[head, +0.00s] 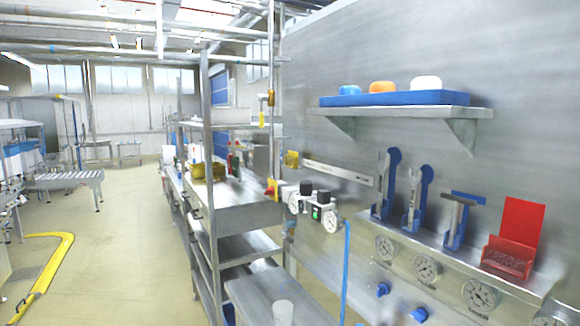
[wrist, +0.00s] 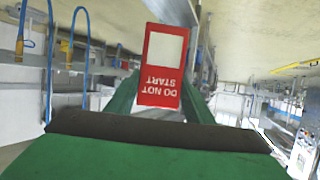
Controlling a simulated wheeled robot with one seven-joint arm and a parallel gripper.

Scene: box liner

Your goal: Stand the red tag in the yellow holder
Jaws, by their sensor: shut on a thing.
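The red tag (wrist: 164,54) shows in the wrist view, with a pale panel and the words "DO NOT START" upside down. My gripper (wrist: 160,95) has green fingers and is shut on the tag, which sticks out beyond the fingertips. The gripper and this tag do not show in the head view. In the head view, a yellow open container (head: 207,170) sits on the steel bench at mid-left, and a small yellow piece (head: 291,160) is on the wall by a metal rail. I cannot tell which of these is the yellow holder.
On the right, a wall ledge carries blue holders with tools (head: 413,212) and a red box with an upright red panel (head: 521,221). Above is a shelf with a blue tray (head: 395,99).

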